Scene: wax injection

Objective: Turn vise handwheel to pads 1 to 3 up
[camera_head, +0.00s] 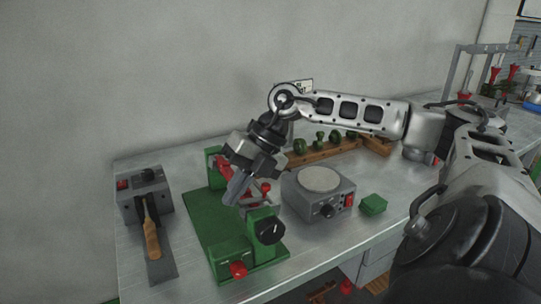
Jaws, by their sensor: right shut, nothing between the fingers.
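The green vise (205,226) stands on the metal bench, with a flat green base and upright end blocks. A black round handwheel (270,231) is on its near right block, and a red knob (238,269) sits at its front. Red parts show between the blocks, partly hidden by my right gripper. My right gripper (235,192) is shut and empty, pointing down over the middle of the vise, behind and left of the handwheel. I cannot tell whether it touches the red parts. Pad numbers cannot be read. My left gripper is not in view.
A grey box with a wooden-handled tool (151,232) stands left of the vise. A grey unit with a round plate (320,180) stands to the right, beside a small green block (373,204). A wooden rack (325,150) with green pieces lies behind.

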